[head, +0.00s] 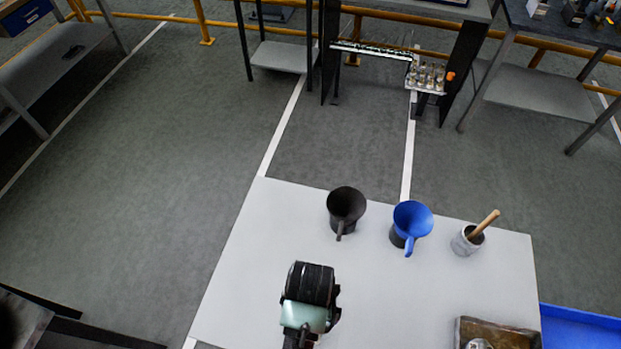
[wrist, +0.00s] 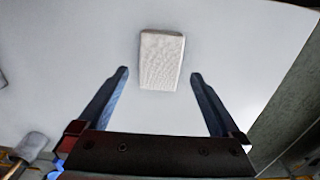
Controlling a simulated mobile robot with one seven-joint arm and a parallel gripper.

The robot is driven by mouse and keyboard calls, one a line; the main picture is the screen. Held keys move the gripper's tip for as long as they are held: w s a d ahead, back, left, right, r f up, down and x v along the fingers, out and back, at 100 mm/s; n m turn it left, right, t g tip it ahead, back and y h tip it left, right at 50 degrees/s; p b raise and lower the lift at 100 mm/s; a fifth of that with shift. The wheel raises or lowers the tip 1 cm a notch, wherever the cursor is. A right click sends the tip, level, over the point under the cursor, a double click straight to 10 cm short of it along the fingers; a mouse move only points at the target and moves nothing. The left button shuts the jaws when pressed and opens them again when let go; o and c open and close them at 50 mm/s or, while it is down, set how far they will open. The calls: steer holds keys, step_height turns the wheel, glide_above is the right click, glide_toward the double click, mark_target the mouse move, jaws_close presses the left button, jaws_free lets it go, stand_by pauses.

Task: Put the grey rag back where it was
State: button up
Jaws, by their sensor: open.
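A pale grey, folded rag (wrist: 162,60) with a woven texture lies flat on the light table top (wrist: 235,50) in the wrist view. My gripper (wrist: 160,76) is open, one finger on each side of the rag's near end in the picture. I see clear gaps between both fingertips and the rag, and nothing is held. How high the fingers are above the table is hard to tell. In the head view I cannot make out the rag; my dark arm end covers part of the table's front.
On the table (head: 250,265) stand a black funnel-topped jug (head: 346,204), a blue one (head: 413,217) and a pot with a wooden handle (head: 467,241). A brown tray (head: 512,337) is at the front right, a blue bin (head: 580,325) beyond it. The table's left part is clear.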

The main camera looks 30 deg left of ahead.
step_height(320, 180, up, 6)
steer(key=shift+r, duration=0.1)
steer(key=w+d+r+m+t+y, duration=0.1)
steer(key=w+r+t, duration=0.5)
steer(key=w+r, duration=0.65)
steer(key=w+r+m+t+y, duration=0.1)
steer(key=w+r+t, duration=0.75)
steer(key=r, duration=0.75)
steer(key=d+r+t, duration=0.3)
steer(key=r, duration=0.9)
steer(key=d+r+t, duration=0.2)
steer(key=r+t, duration=0.2)
steer(key=r, duration=0.8)
steer(key=s+d+r+t+h, duration=0.1)
steer(key=s+r+t, duration=0.2)
steer(key=s+r, duration=0.2)
steer(key=s+d+r+m+t+h, duration=0.1)
steer(key=s+d+r+t, duration=0.1)
steer(key=s+r, duration=0.3)
step_height(320, 180, up, 4)
steer(key=shift+d+r+t, duration=0.1)
steer(key=shift+d+t, duration=0.2)
steer(key=shift+t, duration=0.15)
